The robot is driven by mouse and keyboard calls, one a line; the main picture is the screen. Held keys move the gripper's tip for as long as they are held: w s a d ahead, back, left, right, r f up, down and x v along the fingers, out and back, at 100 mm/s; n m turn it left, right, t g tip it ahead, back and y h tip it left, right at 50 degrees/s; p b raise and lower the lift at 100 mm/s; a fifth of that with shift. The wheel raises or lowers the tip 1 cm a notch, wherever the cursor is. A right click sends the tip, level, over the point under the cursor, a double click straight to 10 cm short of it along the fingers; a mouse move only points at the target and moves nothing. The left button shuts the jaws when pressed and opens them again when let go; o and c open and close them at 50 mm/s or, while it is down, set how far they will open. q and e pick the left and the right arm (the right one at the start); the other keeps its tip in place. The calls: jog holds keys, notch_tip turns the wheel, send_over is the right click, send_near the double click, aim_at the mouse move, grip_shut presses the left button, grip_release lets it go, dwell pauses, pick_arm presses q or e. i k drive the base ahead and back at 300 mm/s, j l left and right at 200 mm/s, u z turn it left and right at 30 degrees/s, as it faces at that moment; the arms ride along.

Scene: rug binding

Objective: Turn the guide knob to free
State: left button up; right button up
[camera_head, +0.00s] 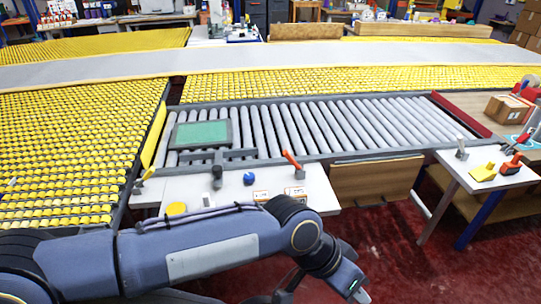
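A small blue round knob (249,178) sits on a white panel (322,190) in front of the roller conveyor. My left arm crosses the lower part of the view, in front of the panel. Its gripper (358,293) points down at the bottom edge, right of the panel and away from the knob. Its fingers are partly cut off. My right gripper is not seen.
The roller conveyor (340,125) carries a green plate (201,133) at its left end. A yellow button (176,208) is on the panel's left. A side table (510,180) at right holds levers and a yellow piece (483,172). Red floor (385,240) lies open between.

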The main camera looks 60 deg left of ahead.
aim_at(249, 178)
jog(key=u, duration=1.75)
jog(key=i+j, duration=0.1)
jog(key=i, duration=0.15)
jog(key=i+u, duration=0.1)
jog(key=u, duration=0.75)
jog(key=i+u, duration=0.15)
jog(key=u, duration=0.25)
jog(key=i+u, duration=0.1)
jog(key=u, duration=0.3)
